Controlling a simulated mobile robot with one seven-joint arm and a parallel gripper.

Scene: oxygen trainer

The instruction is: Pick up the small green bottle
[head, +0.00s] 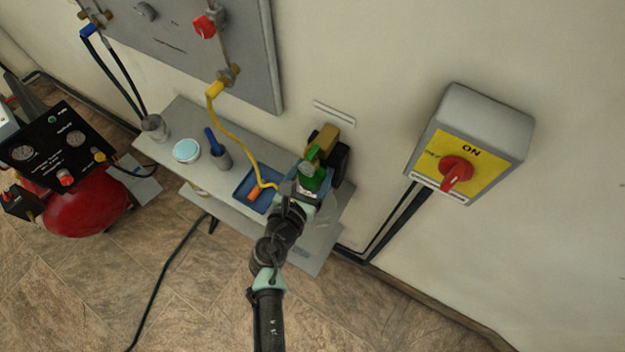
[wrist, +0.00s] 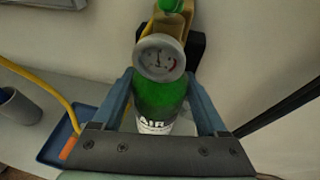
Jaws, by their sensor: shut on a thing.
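The small green bottle (wrist: 160,100) stands between the two fingers of my gripper (wrist: 165,95) in the wrist view. It has a white label reading "AIR" and a round gauge (wrist: 159,58) at its top, with a green cap (wrist: 170,6) above. In the head view the bottle (head: 312,180) is at the right end of the grey shelf (head: 180,125), partly hidden by my gripper (head: 305,190). My gripper is shut on the bottle. Whether the bottle's base touches the shelf is hidden.
A blue tray (head: 243,190) with an orange-ended yellow hose (head: 238,133) lies left of the bottle. A grey cup (head: 221,158) and a white-rimmed jar (head: 187,150) stand farther left. A yellow-and-black object (head: 328,138) is close behind. The wall switch box (head: 470,135) is at right.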

